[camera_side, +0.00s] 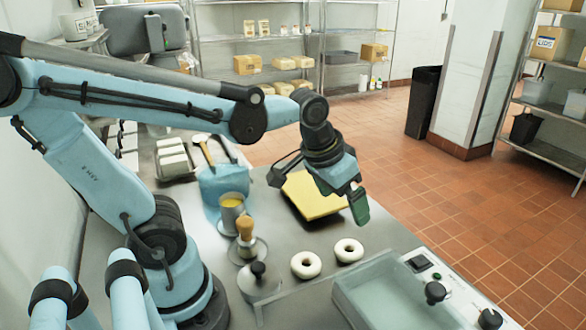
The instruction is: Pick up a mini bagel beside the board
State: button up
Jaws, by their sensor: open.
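Two pale ring-shaped mini bagels lie flat on the steel worktop, the left bagel (306,265) a little nearer the camera than the right bagel (349,250). The yellow board (303,193) lies behind them and is partly hidden by my gripper. My gripper (355,203) points down with green fingertips, above the worktop at the board's right edge. It is open, and I see nothing held in it. In the picture it is above the right bagel and apart from it.
A water-filled basin (385,300) with black knobs stands at the front right. A metal cup with yellow contents (232,210), a wooden-handled tool (246,240) and a black-knobbed lid (259,280) stand left of the bagels. Worktop between board and bagels is clear.

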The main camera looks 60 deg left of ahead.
jog(key=w+f+n+g, duration=0.1)
jog(key=w+g, duration=0.1)
jog(key=g, duration=0.1)
send_over(349, 243)
jog(key=s+d, duration=0.1)
jog(key=d, duration=0.1)
jog(key=f, duration=0.7)
jog(key=shift+a, duration=0.2)
jog(key=shift+w+a+f, duration=0.1)
jog(key=shift+a+f, duration=0.05)
jog(key=shift+f, duration=1.25)
jog(key=shift+a+f, duration=0.15)
jog(key=shift+f, duration=1.25)
jog(key=c, duration=1.1)
